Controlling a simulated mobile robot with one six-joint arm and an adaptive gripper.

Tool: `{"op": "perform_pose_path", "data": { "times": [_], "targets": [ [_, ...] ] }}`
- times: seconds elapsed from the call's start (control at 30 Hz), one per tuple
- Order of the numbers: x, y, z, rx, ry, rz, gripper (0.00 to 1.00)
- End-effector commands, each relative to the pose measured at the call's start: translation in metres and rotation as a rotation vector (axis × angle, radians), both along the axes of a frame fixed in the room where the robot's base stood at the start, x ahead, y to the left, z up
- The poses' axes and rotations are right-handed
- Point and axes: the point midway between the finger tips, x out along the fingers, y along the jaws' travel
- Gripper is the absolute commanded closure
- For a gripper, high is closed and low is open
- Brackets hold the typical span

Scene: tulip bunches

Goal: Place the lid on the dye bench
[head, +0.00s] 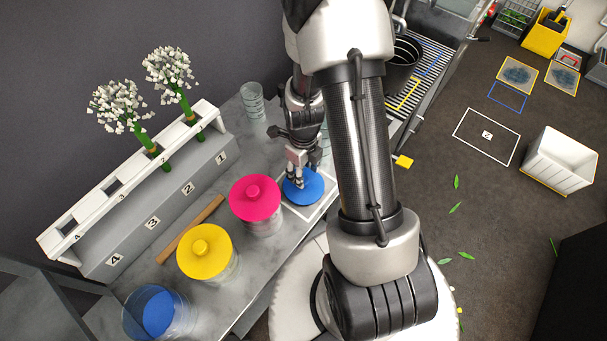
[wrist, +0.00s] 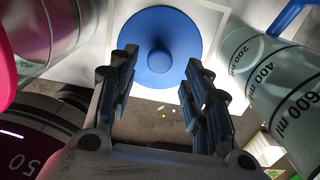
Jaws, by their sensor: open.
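The blue lid (head: 306,190) lies flat on a white-outlined square on the grey dye bench (head: 258,262), its round knob facing up. It also shows in the wrist view (wrist: 150,22), with the knob centred between my fingertips. My gripper (head: 295,180) is open over the lid, its fingers (wrist: 160,70) apart on either side of the knob and not closed on it. In the head view the fingers hide part of the lid. A glass jar of blue dye (head: 158,312) stands without a lid at the front left of the bench.
Jars with a pink lid (head: 255,198) and a yellow lid (head: 204,252) stand left of my gripper. A graduated beaker (wrist: 270,75) is close on the right in the wrist view. A wooden stick (head: 190,230) and a white flower rack (head: 130,190) lie behind.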

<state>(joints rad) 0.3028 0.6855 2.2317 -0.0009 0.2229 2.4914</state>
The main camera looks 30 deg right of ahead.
Motion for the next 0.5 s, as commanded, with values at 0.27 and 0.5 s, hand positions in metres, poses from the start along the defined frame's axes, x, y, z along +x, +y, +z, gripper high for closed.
{"op": "perform_pose_path", "data": {
  "times": [0.27, 0.5],
  "targets": [
    [0.000, 0.000, 0.055, -0.001, -0.001, 0.000, 0.55],
    [0.002, 0.003, 0.080, -0.005, -0.013, 0.074, 0.55]
  ]
}}
